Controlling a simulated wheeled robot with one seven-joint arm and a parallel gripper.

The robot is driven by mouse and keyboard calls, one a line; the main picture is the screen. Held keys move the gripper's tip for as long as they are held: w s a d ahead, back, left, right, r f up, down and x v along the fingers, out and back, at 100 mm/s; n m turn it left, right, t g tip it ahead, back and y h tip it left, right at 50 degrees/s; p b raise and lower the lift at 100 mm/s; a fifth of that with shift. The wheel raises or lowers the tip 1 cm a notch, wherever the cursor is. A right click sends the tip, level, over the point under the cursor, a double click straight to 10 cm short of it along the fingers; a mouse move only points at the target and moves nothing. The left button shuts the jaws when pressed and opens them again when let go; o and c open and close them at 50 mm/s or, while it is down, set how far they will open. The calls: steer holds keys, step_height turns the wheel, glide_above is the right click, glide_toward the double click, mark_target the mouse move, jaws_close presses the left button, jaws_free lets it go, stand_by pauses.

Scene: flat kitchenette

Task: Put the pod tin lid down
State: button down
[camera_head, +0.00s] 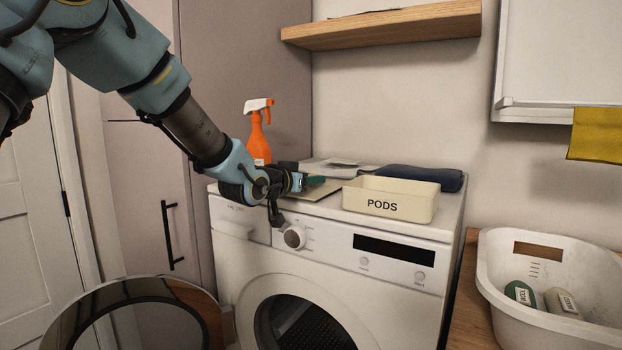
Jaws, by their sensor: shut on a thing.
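The cream pod tin (390,207), marked PODS, stands without a lid on top of the white washing machine. A flat beige piece, which looks like the pod tin lid (318,193), is at my gripper's fingers, left of the tin. My gripper (303,182) reaches in from the upper left and is shut on the lid, just above the machine top near its left side. A small green part shows at the fingertips. The fingers hide part of the lid, and I cannot tell whether the lid touches the machine top.
An orange spray bottle (259,134) stands behind my gripper. A folded dark blue cloth (412,176) lies behind the tin, with flat grey items (338,168) beside it. A white basket (505,287) holding green and beige items is at right. A wooden shelf (385,25) hangs above.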

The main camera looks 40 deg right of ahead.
steer(key=shift+f, duration=0.2)
steer(key=c, duration=0.6)
jaws_free()
steer(key=shift+r, duration=0.1)
steer(key=shift+r, duration=0.15)
steer(key=b+v, duration=0.2)
steer(key=v, duration=1)
steer(key=shift+b, duration=0.35)
